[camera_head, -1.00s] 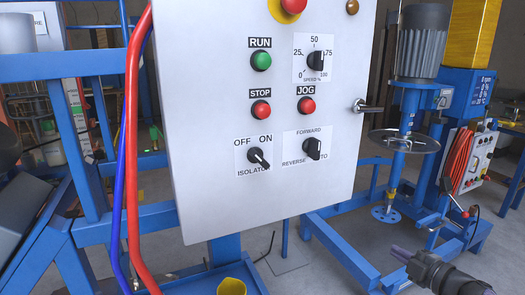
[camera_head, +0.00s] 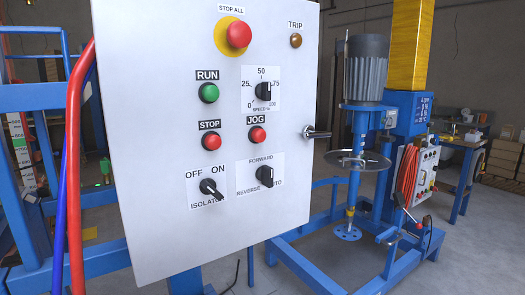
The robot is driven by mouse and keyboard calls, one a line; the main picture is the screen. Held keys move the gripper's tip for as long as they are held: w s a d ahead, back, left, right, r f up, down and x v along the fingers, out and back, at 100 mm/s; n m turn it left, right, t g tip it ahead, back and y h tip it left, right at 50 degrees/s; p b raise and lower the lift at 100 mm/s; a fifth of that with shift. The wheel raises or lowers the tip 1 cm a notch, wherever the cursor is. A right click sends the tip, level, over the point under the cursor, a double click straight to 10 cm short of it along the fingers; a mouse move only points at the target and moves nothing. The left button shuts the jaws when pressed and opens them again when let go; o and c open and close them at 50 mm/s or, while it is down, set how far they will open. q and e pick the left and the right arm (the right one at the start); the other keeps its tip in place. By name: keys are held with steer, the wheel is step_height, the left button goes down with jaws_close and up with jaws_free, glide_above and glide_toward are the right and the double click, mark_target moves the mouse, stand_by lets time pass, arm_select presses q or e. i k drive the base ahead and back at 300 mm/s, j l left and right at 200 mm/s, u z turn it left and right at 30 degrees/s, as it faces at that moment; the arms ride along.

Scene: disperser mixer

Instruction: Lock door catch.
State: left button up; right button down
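The control cabinet door (camera_head: 225,150) is a large light-grey panel at the left and middle of the head view. Neither of my grippers shows in the head view now.
The door carries a red stop-all button (camera_head: 238,35), a green run button (camera_head: 208,93) and rotary switches. Red and blue hoses (camera_head: 74,170) run down its left side. A blue mixer stand (camera_head: 354,190) with a disc stands to the right. Grey floor is clear at the lower right.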

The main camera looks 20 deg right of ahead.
mark_target(308, 132)
steer(key=z, duration=1.15)
